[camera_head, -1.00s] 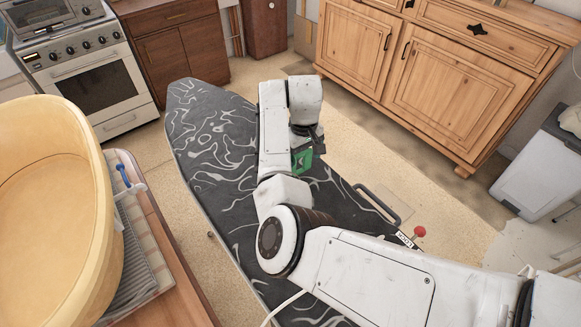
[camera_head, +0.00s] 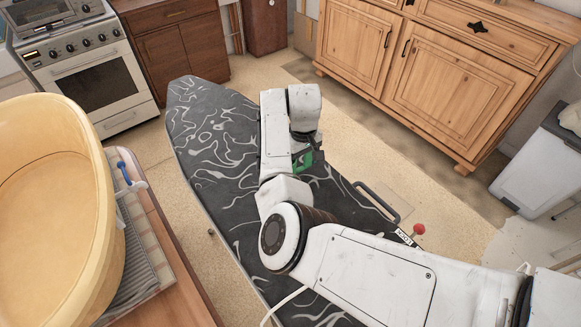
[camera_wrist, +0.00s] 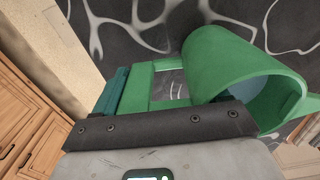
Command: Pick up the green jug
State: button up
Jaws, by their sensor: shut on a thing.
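The green jug (camera_head: 304,161) shows only as a small part in the head view, over the dark patterned ironing board and mostly hidden by my arm. In the wrist view the jug (camera_wrist: 222,62) fills the upper right, with its round body, open mouth and square handle towards the jaws. My gripper (camera_wrist: 150,105) is shut on the jug, at its handle side. The exact finger contact is partly hidden. In the head view my gripper (camera_head: 303,138) points down at the jug. I cannot tell whether the jug touches the board.
The ironing board (camera_head: 215,150) lies under my arm, with a metal rest (camera_head: 377,202) and a red knob (camera_head: 418,229) at its near right. A yellow tub (camera_head: 50,200) stands on a table at left. A stove (camera_head: 85,70) and wooden cabinets (camera_head: 450,80) stand behind. Floor shows between.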

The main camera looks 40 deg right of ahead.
jog(key=c, duration=0.4)
jog(key=shift+d+r, duration=0.1)
jog(key=shift+r, duration=0.4)
notch_tip(320, 180, up, 2)
jog(key=shift+s+d+r+b, duration=0.15)
jog(key=shift+r+b, duration=0.1)
jog(key=shift+b, duration=0.3)
jog(key=shift+s+d+r, duration=2.3)
jog(key=shift+d+r, duration=0.1)
jog(key=shift+d, duration=0.1)
jog(key=shift+s+d+r, duration=2.3)
jog(key=shift+d+r, duration=0.1)
jog(key=shift+d, duration=0.05)
